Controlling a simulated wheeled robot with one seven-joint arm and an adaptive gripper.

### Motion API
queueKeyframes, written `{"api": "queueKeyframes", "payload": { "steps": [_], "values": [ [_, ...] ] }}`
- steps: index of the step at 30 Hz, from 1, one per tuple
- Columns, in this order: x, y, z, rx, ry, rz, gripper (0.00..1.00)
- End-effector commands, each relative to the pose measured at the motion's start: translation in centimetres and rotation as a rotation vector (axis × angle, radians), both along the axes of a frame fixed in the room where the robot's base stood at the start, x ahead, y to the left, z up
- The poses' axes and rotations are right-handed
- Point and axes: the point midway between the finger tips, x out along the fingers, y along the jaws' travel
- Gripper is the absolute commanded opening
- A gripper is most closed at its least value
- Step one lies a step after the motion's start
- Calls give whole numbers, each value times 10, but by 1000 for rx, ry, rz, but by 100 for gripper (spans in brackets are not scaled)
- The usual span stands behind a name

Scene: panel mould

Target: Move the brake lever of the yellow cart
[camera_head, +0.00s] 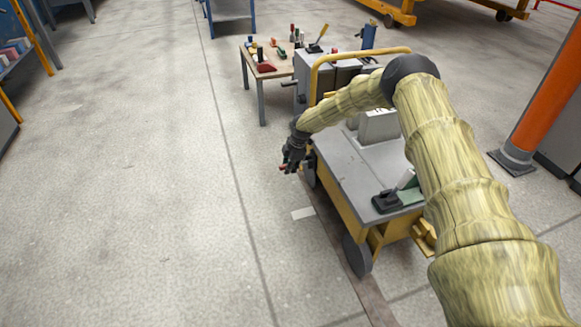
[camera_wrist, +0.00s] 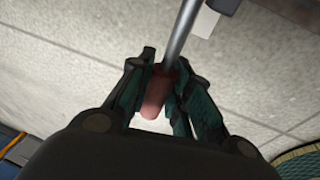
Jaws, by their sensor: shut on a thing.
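The yellow cart (camera_head: 333,195) stands right of centre in the head view, with a grey top and a yellow push handle at its far end. The brake lever shows in the wrist view as a grey metal rod (camera_wrist: 181,32) with a red grip (camera_wrist: 156,92). My gripper (camera_head: 289,168) is at the cart's left side, low beside the grey top. In the wrist view my gripper (camera_wrist: 160,88) has its two fingers closed around the red grip. The lever's base is hidden in both views.
A small wooden table (camera_head: 270,63) with several tools stands behind the cart. An orange post (camera_head: 547,85) stands at the right. A green and black tool (camera_head: 398,196) lies on the cart's near end. The floor left of the cart is clear.

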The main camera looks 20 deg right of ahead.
Motion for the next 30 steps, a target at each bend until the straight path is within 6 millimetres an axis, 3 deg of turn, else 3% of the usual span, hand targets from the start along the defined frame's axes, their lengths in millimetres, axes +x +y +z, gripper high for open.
{"api": "queueKeyframes", "payload": {
  "steps": [8, 9, 13, 23, 30],
  "values": [
    [1, 0, 0, 0, -1, 0, 0],
    [1, 0, 0, -1, -1, 0, 22],
    [1, 0, 0, -1, -1, 0, 42],
    [0, 0, 1, -1, 0, 1, 42],
    [-3, -3, 20, -1, -1, 1, 42]
  ]
}}
